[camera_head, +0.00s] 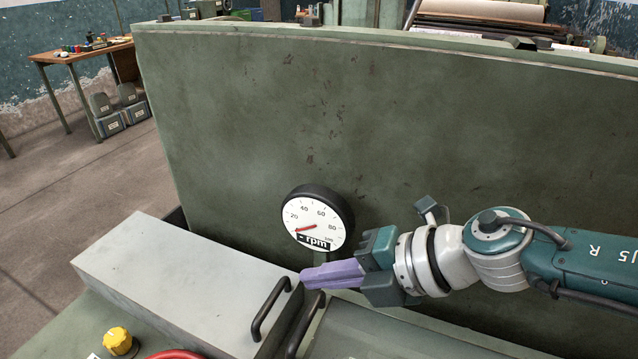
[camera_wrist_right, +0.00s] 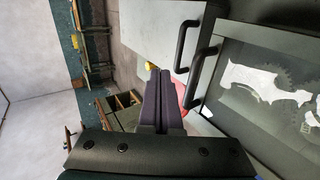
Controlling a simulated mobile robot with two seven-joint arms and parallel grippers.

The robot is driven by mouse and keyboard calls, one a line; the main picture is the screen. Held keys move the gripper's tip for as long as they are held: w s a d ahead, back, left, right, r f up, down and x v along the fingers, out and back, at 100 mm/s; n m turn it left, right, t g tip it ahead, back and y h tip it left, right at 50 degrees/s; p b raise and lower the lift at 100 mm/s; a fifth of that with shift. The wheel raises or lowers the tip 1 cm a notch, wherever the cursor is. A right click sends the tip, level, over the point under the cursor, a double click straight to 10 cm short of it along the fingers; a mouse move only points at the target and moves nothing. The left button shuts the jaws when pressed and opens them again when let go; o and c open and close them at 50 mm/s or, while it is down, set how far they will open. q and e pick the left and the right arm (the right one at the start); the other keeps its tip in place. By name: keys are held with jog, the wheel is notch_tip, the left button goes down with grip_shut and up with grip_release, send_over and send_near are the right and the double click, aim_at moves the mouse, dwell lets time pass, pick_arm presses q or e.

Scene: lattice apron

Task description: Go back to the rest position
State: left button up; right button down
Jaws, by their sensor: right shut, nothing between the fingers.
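My right gripper (camera_head: 304,279) comes in from the right in the head view, its purple fingers pointing left. It is shut and empty, over the gap between the grey metal cover and the glazed cover, near their handles. In the right wrist view its two fingers (camera_wrist_right: 157,72) lie together with nothing between them. My left gripper is not in view.
A round rpm gauge (camera_head: 318,219) stands just behind my fingers, before a tall green panel (camera_head: 450,120). Black handles (camera_head: 270,308) rise from the covers (camera_head: 170,275). A yellow knob (camera_head: 118,341) is at the lower left. A wooden table (camera_head: 85,52) stands far left; floor there is open.

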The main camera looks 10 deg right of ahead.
notch_tip(320, 180, up, 20)
jog(key=w+m+t+h+p, duration=0.1)
jog(key=m+t+h+p, duration=0.1)
jog(key=m+t+p, duration=0.55)
jog(key=s+d+f+m+g+h+b, duration=0.1)
jog(key=s+d+f+m+g+h, duration=0.2)
jog(key=s+d+m, duration=0.45)
jog(key=s+d+f+m+g+h+b, duration=0.25)
jog(key=s+d+m+h, duration=0.2)
jog(key=m, duration=0.55)
jog(key=s+f+m+g+p, duration=0.15)
jog(key=s+g, duration=0.35)
jog(key=s, duration=0.8)
pick_arm(q)
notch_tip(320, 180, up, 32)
jog(key=p, duration=2.5)
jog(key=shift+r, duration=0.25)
pick_arm(e)
notch_tip(320, 180, up, 26)
jog(key=shift+w+m+t, duration=0.3)
jog(key=shift+w+m, duration=0.05)
jog(key=shift+w, duration=0.1)
jog(key=shift+y, duration=0.25)
